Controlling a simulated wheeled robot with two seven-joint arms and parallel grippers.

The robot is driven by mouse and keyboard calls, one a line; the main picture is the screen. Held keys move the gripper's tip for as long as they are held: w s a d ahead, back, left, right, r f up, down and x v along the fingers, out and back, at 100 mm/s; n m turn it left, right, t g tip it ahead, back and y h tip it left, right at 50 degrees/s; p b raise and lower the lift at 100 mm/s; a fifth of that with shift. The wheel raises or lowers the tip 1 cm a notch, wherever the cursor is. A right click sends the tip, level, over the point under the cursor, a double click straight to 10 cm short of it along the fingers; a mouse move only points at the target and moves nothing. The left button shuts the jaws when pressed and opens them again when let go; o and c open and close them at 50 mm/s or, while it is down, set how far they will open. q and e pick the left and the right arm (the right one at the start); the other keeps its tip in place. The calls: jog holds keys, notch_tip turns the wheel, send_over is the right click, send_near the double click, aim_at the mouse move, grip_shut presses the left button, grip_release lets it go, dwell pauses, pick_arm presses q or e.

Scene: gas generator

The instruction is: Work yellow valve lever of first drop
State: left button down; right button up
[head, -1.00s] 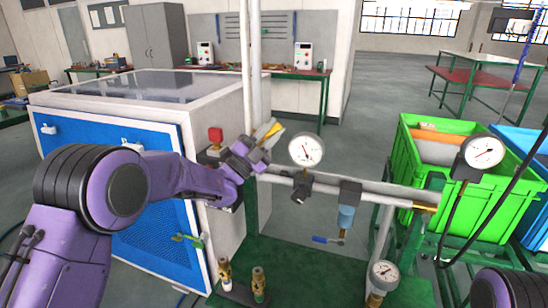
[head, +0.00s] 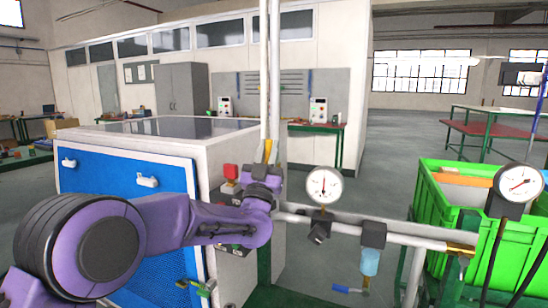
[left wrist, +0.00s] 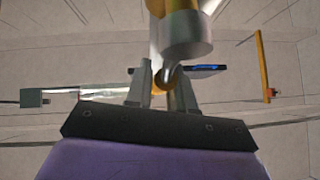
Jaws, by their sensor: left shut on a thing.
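The yellow valve lever (head: 268,150) stands nearly upright beside the vertical pipe in the head view, just above my left gripper (head: 264,172). My purple left wrist hides the valve and the lower end of the lever. In the left wrist view, the fingers of my left gripper (left wrist: 165,82) are close together around a small yellowish part, which looks like the lever. A silver and yellow fitting (left wrist: 183,32) is right beyond the fingertips. My right gripper is out of view.
A pressure gauge (head: 324,186) and a horizontal pipe (head: 405,239) are just right of my left wrist. The blue and white generator cabinet (head: 125,195) stands behind my left arm. A green crate (head: 440,225) is at the right.

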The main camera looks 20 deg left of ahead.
pick_arm(q)
jog(key=shift+a+n+y, duration=0.3)
jog(key=shift+n+y, duration=0.6)
jog(key=shift+n, duration=0.1)
jog(key=c, duration=1.1)
grip_release()
jog(key=shift+o, duration=0.2)
jog(key=b+v, duration=0.3)
jog(key=v, duration=0.7)
jog(key=shift+s+b, duration=0.35)
jog(key=shift+f, duration=0.15)
